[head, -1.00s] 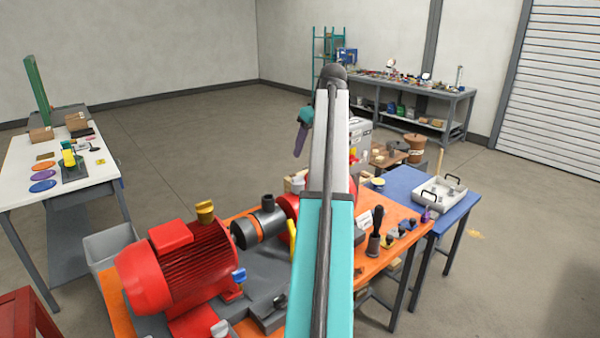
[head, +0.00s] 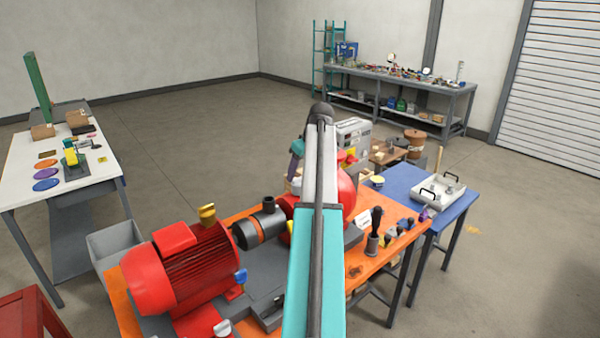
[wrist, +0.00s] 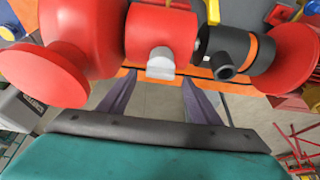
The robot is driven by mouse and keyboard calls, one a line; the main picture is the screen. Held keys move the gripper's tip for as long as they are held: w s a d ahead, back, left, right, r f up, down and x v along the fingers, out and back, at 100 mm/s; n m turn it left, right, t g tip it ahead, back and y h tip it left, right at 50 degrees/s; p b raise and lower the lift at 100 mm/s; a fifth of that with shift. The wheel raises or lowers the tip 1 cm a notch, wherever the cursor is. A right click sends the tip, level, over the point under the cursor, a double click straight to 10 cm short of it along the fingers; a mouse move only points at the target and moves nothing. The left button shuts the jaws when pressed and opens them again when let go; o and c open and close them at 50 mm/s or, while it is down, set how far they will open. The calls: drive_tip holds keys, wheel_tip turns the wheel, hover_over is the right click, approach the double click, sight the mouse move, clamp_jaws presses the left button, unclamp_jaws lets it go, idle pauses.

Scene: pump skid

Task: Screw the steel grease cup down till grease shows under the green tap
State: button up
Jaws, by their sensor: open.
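A pale grey steel cup (wrist: 160,64), which looks like the grease cup, sits on the red bearing housing (wrist: 160,27) in the wrist view. My gripper (wrist: 159,80) is open and empty. Its two purple fingers point toward the housing, one on each side of the cup and apart from it. I cannot tell how deep the fingertips reach beside the cup. In the head view my arm hides the cup and most of the gripper. I cannot make out a green tap or any grease in either view.
A black coupling with an orange band (wrist: 235,50) is right of the housing; a red flanged casing (wrist: 85,40) is left. The red motor (head: 185,265) stands on the orange bench (head: 375,255). A blue table (head: 410,185) adjoins it.

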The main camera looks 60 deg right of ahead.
drive_tip(key=shift+x, duration=1)
drive_tip(key=c, duration=0.9)
drive_tip(key=shift+d, duration=0.3)
drive_tip(key=shift+c, duration=0.7)
drive_tip(key=shift+a, duration=0.2)
